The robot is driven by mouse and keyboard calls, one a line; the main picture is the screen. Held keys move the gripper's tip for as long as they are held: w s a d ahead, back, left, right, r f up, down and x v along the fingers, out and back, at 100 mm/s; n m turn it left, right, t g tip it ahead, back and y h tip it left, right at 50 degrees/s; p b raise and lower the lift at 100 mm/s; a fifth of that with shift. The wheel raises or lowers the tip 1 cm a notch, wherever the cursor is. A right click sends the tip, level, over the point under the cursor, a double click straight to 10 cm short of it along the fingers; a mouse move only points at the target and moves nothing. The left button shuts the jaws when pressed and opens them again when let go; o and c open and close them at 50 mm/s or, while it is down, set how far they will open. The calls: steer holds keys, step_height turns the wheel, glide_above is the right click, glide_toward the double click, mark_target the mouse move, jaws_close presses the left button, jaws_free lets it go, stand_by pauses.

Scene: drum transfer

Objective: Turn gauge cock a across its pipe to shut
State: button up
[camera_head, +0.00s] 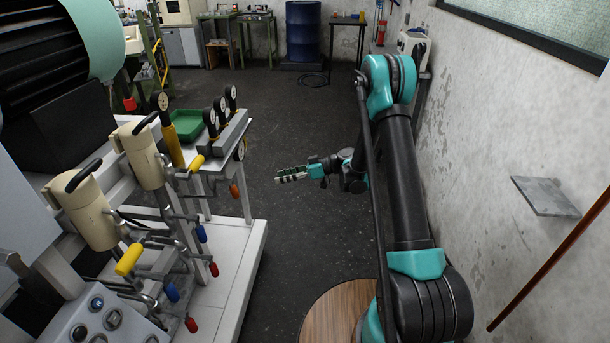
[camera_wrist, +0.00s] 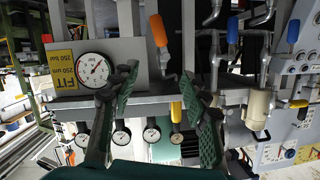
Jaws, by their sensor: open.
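My gripper (camera_head: 292,175) is held out over the open floor, right of the skid and apart from it. In the wrist view, which looks upside down, its two green fingers stand apart with nothing between them (camera_wrist: 160,76). A lever with an orange handle (camera_wrist: 158,30) shows beyond the fingertips, near a round white-faced gauge (camera_wrist: 95,68). The handle also shows hanging down in the head view (camera_head: 234,191), below the side gauge (camera_head: 239,150). No letter is readable on it, so I cannot tell whether it is cock a.
Blue-handled levers (camera_wrist: 232,30) and a yellow handle (camera_wrist: 176,112) are close by. Several gauges (camera_wrist: 152,134) stand in a row. In the head view, a wall plate (camera_head: 545,196) juts out at right and a round wooden top (camera_head: 338,314) is in front. Floor between is clear.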

steer(key=s+d+r+m+t+h, duration=0.1)
steer(key=s+d+r+m+h, duration=0.3)
steer(key=d, duration=0.4)
steer(key=shift+s+r+m+t+h, duration=0.4)
steer(key=shift+s+r+m, duration=0.3)
steer(key=shift+s+r, duration=0.35)
steer(key=shift+s+f, duration=0.1)
steer(key=n+t+h, duration=0.1)
steer(key=t+h, duration=0.3)
steer(key=t, duration=0.1)
glide_toward(231, 190)
steer(key=x, duration=0.9)
steer(key=w+x, duration=0.1)
steer(key=x, duration=0.4)
steer(key=shift+w+d+f, duration=0.1)
steer(key=shift+w+d, duration=0.1)
steer(key=shift+w, duration=0.05)
steer(key=shift+c, duration=0.5)
